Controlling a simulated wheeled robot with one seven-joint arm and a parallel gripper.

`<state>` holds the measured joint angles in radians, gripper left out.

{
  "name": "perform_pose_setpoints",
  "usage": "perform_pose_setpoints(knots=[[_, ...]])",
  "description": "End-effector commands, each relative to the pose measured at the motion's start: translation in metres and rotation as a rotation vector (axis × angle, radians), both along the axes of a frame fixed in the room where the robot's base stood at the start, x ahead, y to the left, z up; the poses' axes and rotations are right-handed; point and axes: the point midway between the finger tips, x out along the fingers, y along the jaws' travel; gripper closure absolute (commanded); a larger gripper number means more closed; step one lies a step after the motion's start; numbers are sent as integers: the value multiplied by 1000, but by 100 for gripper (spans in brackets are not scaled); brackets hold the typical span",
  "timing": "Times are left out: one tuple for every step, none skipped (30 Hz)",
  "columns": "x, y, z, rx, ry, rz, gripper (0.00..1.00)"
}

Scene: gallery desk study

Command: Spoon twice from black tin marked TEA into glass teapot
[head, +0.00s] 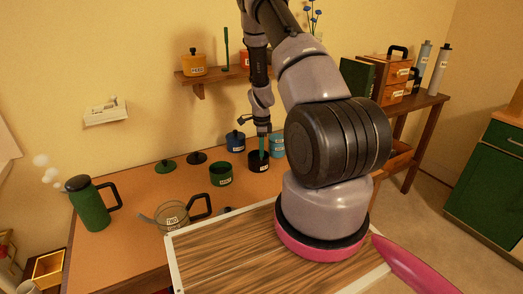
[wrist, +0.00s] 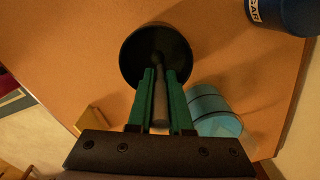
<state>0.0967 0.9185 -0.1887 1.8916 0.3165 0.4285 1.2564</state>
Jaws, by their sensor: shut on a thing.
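My gripper (head: 262,140) points down over the black tin (head: 259,161) on the desk. In the wrist view its two green fingers (wrist: 160,76) are shut on the grey handle of a spoon (wrist: 159,107). The spoon's far end reaches into the open mouth of the black tin (wrist: 131,68); its bowl and the tin's contents are too dark to make out.
A green tin (head: 220,175) stands left of the black tin, with a blue tin (head: 236,142) and light blue tins (head: 277,146) close behind. A green lid (head: 165,167) and black lid (head: 196,157) lie further back. A steaming green kettle (head: 90,209) stands left. A wooden board (head: 235,258) is in front.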

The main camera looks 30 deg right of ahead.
Motion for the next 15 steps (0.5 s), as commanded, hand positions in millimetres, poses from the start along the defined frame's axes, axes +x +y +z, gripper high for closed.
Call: perform_pose_setpoints(knots=[[0, 0, 0, 0, 0, 0, 100], [0, 0, 0, 0, 0, 0, 100], [0, 0, 0, 0, 0, 0, 100], [0, 0, 0, 0, 0, 0, 100], [0, 0, 0, 0, 0, 0, 100], [0, 0, 0, 0, 0, 0, 100], [0, 0, 0, 0, 0, 0, 100], [0, 0, 1, 0, 0, 0, 100], [0, 0, 2, 0, -1, 0, 100], [0, 0, 4, 0, -1, 1, 100], [0, 0, 6, 0, -1, 1, 100], [0, 0, 9, 0, -1, 1, 100], [0, 0, 12, 0, -1, 1, 100], [1, 0, 14, 0, -1, 1, 100], [0, 0, 18, 0, -1, 1, 100]])
